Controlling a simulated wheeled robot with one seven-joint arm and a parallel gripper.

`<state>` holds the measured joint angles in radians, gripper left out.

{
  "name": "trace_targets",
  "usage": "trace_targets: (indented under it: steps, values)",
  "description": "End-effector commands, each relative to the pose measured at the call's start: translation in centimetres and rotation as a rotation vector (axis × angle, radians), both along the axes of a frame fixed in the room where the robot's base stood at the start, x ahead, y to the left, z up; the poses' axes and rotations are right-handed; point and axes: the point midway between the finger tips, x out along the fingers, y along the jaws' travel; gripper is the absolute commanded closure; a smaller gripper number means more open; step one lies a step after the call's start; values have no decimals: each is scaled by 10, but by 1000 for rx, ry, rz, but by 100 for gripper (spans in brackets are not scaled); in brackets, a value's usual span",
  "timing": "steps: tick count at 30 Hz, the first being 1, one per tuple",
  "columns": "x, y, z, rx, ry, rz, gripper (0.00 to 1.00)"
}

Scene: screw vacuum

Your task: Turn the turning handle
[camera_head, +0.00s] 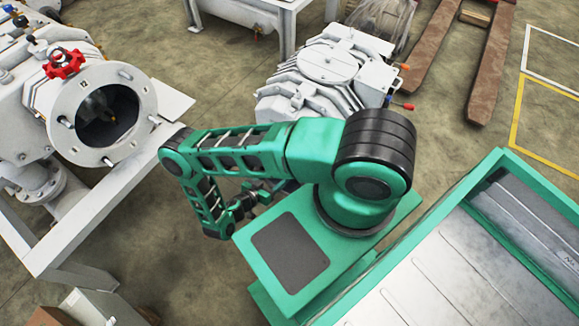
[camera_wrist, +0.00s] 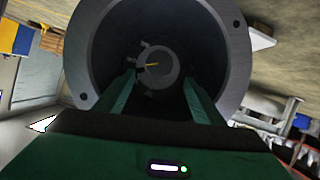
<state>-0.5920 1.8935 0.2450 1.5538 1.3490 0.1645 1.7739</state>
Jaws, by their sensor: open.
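A red handwheel (camera_head: 64,63) sits on top of the white machine at the left. Beside it is a round grey flange (camera_head: 68,137) with a dark bore and several bolts. In the wrist view the flange (camera_wrist: 240,65) faces me. Deep in the bore is a grey round part (camera_wrist: 155,68) with short pegs and a yellow bar; whether it or the red wheel is the turning handle, I cannot tell. My gripper (camera_wrist: 160,98) is open, its two green fingers apart and pointing at the bore with nothing between them.
A white stand (camera_head: 110,213) carries the machine. Another grey machine (camera_head: 325,75) stands at the top middle, with brown forks (camera_head: 436,50) to its right. Bare concrete floor (camera_head: 165,250) lies between the stand and my base.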

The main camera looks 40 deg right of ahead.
Motion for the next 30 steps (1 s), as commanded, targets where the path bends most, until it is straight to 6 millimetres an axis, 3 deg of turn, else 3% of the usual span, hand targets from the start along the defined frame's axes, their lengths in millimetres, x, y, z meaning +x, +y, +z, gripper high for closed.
trace_targets:
  steps: [16, 22, 30]
  values:
    - [20, -77, -32, -2, 2, -2, 38]
    - [24, -90, -38, -2, 3, 0, 38]
    - [25, -92, -39, -2, 3, 0, 38]
